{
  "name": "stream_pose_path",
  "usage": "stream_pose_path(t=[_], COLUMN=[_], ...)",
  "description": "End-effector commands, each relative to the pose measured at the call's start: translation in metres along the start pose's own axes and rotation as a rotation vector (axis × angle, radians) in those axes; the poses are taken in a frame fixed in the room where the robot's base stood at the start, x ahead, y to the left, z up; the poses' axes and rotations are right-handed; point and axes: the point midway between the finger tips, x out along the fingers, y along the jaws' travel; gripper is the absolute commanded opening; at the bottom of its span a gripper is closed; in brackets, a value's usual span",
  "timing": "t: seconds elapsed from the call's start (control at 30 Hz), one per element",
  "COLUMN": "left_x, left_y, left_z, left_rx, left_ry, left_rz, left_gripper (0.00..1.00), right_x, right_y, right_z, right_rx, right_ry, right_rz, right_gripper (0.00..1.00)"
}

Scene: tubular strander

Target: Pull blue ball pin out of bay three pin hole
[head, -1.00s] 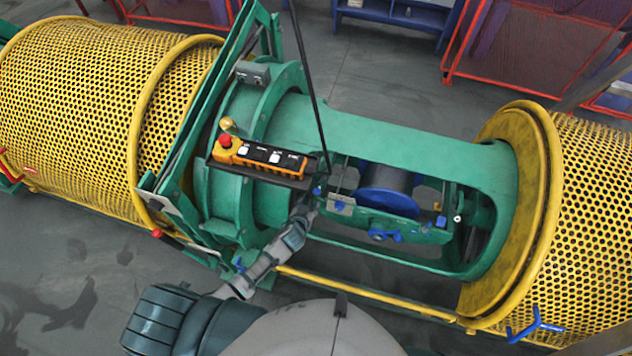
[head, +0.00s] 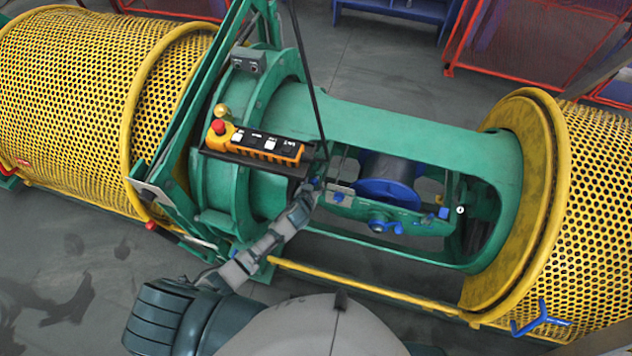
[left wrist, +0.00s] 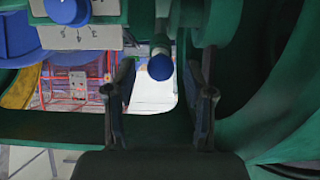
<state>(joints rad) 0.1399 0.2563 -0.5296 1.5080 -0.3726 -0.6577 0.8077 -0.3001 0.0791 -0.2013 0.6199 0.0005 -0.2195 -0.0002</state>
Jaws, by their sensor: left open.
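The blue ball pin (left wrist: 160,65) shows in the left wrist view as a dark blue ball on a pale shaft. My left gripper (left wrist: 160,92) is open, its two dark fingers to either side and slightly below the ball in the picture, with a visible gap on both sides. The pin hole is hidden. In the head view my left gripper (head: 310,190) is at the left end of the bay opening in the green tube (head: 400,128), below the orange control box; the pin is too small there to tell apart. My right gripper is not in view.
An orange control box (head: 262,142) with a red button sits close above the gripper. A blue reel (head: 388,190) lies in the bay. Yellow perforated drums (head: 80,110) flank the green tube. Another blue knob (left wrist: 68,10) and a numbered plate (left wrist: 80,37) show in the wrist view.

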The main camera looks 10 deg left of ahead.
Motion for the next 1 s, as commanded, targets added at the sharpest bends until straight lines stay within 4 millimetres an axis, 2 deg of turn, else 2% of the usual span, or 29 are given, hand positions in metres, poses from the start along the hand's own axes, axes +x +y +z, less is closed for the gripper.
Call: stream_pose_path(t=[0.1,0.3,1.0], left_x=[0.016,0.029,0.031], left_y=[0.000,-0.004,-0.001], left_z=[0.002,0.001,-0.001], left_rx=[-0.005,-0.007,-0.005], left_ry=[0.001,0.001,0.000], left_rz=[0.003,0.003,0.003], left_gripper=[0.53,0.53,0.53], right_x=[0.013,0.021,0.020], right_y=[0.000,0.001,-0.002], right_z=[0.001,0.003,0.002], right_rx=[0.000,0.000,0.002], right_ry=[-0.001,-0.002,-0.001], right_rz=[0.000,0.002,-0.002], right_gripper=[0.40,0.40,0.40])
